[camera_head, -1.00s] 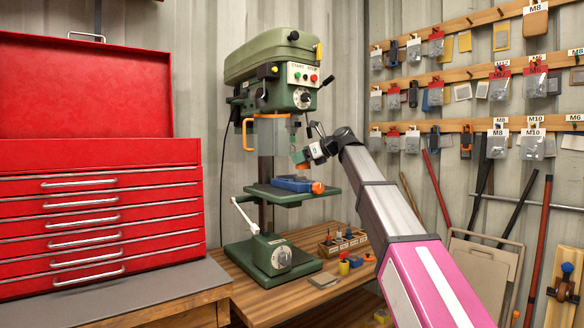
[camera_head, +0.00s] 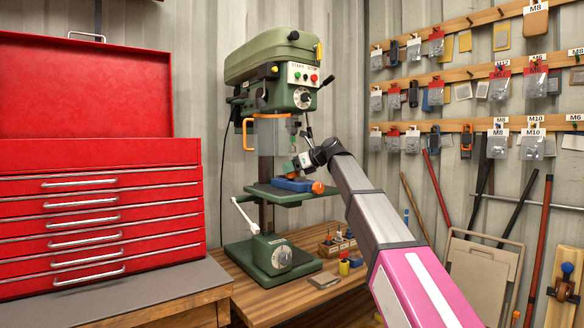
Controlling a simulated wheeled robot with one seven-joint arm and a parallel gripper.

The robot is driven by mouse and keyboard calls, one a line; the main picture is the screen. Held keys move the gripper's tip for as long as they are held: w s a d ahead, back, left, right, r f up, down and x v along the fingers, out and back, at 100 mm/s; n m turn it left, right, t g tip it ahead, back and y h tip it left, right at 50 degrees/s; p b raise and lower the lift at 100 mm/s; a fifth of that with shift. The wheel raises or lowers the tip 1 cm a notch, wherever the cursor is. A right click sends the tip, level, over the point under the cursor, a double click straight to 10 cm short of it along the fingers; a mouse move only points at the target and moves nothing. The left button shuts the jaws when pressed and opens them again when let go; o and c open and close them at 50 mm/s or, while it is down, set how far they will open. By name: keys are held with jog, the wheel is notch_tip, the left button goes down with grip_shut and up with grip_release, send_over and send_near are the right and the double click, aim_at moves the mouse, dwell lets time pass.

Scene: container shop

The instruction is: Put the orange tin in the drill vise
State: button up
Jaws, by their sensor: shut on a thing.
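The drill vise (camera_head: 291,184) is blue with an orange knob (camera_head: 318,188) at its right end, and sits on the green drill press table. My gripper (camera_head: 293,165) reaches in from the right and points left, just above the vise. It is shut on the orange tin (camera_head: 289,167), of which only a small orange patch shows. The tin appears very close over the vise. I cannot tell whether it touches the vise or is between its jaws.
The green drill press (camera_head: 274,75) rises close behind my gripper, with its chuck and clear guard above the vise. A red tool chest (camera_head: 95,215) stands left. A bit rack (camera_head: 337,243) and small coloured items are on the wooden bench below. Hanging goods cover the right wall.

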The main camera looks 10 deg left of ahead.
jog(key=shift+f, duration=0.25)
jog(key=o, duration=1.1)
jog(key=shift+o, duration=0.2)
jog(key=shift+r, duration=0.25)
jog(key=v, duration=1.2)
jog(key=shift+r, duration=0.3)
